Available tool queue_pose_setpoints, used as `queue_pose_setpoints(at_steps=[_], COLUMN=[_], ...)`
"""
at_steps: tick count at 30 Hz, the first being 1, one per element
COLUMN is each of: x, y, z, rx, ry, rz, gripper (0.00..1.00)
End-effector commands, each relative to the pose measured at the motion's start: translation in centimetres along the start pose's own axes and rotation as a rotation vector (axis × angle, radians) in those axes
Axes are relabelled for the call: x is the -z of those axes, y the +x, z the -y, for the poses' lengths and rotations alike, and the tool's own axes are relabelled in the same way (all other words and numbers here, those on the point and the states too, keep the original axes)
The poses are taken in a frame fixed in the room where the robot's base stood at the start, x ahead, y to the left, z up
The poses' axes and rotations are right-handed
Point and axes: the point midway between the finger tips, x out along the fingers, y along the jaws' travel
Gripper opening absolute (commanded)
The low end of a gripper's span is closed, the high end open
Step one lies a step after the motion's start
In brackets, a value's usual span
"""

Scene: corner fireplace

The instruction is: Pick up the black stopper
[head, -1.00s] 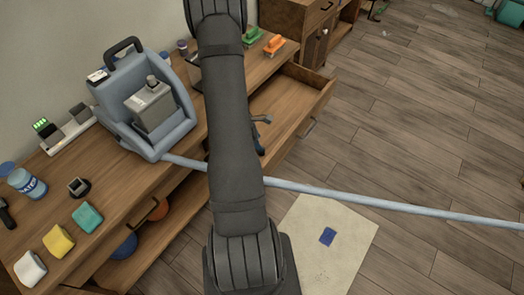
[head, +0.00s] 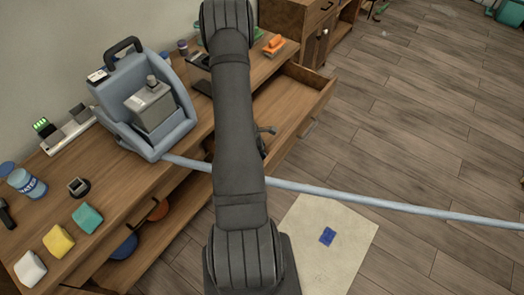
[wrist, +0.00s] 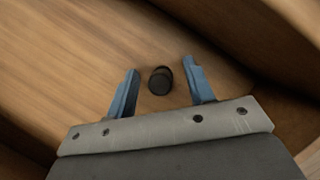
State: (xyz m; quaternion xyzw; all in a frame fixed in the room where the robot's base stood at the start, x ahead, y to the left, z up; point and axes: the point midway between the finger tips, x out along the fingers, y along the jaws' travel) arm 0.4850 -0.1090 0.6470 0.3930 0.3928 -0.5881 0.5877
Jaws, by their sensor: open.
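The black stopper (wrist: 160,81) is a small dark cylinder on a wooden surface in the wrist view. My gripper (wrist: 160,80) is open, with one blue finger on each side of the stopper near the fingertips. Neither finger appears to touch it. In the head view my arm hides most of the gripper; part of it (head: 266,136) shows at the open drawer (head: 312,98). The stopper is not visible in the head view.
Wooden drawer walls (wrist: 290,40) rise around the gripper in the wrist view. On the bench stand a blue-grey machine (head: 176,131), coloured sponges (head: 87,218) and a water jar (head: 26,183). A light-blue pole (head: 400,205) crosses in front of the bench.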

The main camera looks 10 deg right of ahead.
Motion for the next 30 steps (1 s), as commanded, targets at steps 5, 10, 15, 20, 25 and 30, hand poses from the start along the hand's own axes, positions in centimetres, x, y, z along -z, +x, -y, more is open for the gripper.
queue_pose_setpoints(at_steps=[5, 10, 15, 20, 25, 30], x=[0.0, 0.0, 0.0, -0.2, -0.8, -1.9], y=[0.0, 0.0, -0.1, -0.5, -2.1, -4.7], z=[0.0, 0.0, 0.0, -0.1, -0.1, -0.1], rx=[0.0, 0.0, 0.0, -0.002, -0.004, -0.005], ry=[0.0, 0.0, 0.0, 0.0, 0.001, 0.003], rz=[0.0, 0.0, 0.0, 0.0, 0.0, 0.0], gripper=[0.19, 0.01, 0.01, 0.01, 0.01, 0.01])
